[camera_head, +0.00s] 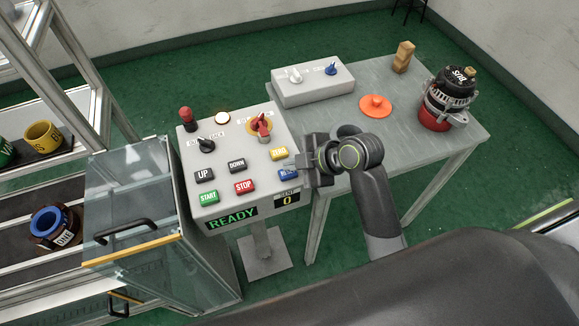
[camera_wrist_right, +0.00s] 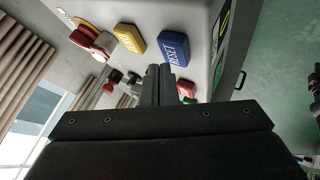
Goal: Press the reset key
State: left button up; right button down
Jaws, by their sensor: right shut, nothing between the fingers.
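The blue reset key (camera_head: 286,174) is on the lower right of the grey control panel (camera_head: 226,190). In the head view my right gripper partly covers its label. In the right wrist view the reset key (camera_wrist_right: 173,50) shows clearly, its face reading RESET. My right gripper (camera_head: 294,166) is shut and empty at the panel's right edge, close to the key. In the wrist view its closed fingertips (camera_wrist_right: 159,70) appear just beside and below the key; I cannot tell whether they touch it. My left gripper is not in view.
A red rotary switch (camera_head: 262,128) stands up from the panel. The grey table (camera_head: 420,150) at right holds an alternator (camera_head: 448,98).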

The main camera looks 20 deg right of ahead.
aim_at(293, 174)
notch_tip(293, 174, up, 6)
jog(key=p, duration=0.5)
jog(key=shift+p, duration=0.35)
jog(key=shift+f, duration=0.1)
dwell(0.6)
